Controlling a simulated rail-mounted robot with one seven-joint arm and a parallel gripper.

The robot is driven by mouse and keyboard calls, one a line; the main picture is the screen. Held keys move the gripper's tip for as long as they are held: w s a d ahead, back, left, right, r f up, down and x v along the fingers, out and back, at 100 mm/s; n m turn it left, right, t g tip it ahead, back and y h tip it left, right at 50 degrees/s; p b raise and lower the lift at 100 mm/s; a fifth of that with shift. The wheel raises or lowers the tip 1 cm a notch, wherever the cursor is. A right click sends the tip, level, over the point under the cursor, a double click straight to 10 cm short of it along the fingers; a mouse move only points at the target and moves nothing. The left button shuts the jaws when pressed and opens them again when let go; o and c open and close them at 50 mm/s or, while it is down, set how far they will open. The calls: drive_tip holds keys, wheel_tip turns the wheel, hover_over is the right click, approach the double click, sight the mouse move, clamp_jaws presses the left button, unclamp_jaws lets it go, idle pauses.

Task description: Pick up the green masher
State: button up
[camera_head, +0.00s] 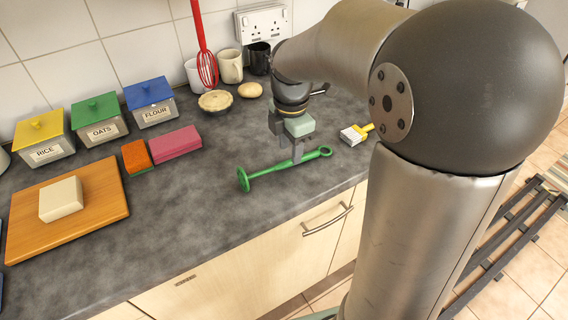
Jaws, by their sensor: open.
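The green masher (268,171) lies on the dark grey counter near its front edge. Its round head is at the left and its handle runs right to a ring at the end. My gripper (297,152) points down over the middle of the handle. I cannot tell from this view whether the fingers touch the handle.
A pie (215,101) and a bun (250,90) sit behind. A pink block (175,143), an orange sponge (136,157) and a wooden board (110,205) lie left. The counter left of the masher is clear.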

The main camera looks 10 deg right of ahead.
sight(290, 160)
wheel_tip(290, 160, down, 4)
drive_tip(key=shift+w+r, duration=0.1)
drive_tip(key=shift+r, duration=0.1)
clamp_jaws()
drive_tip(key=shift+r, duration=0.1)
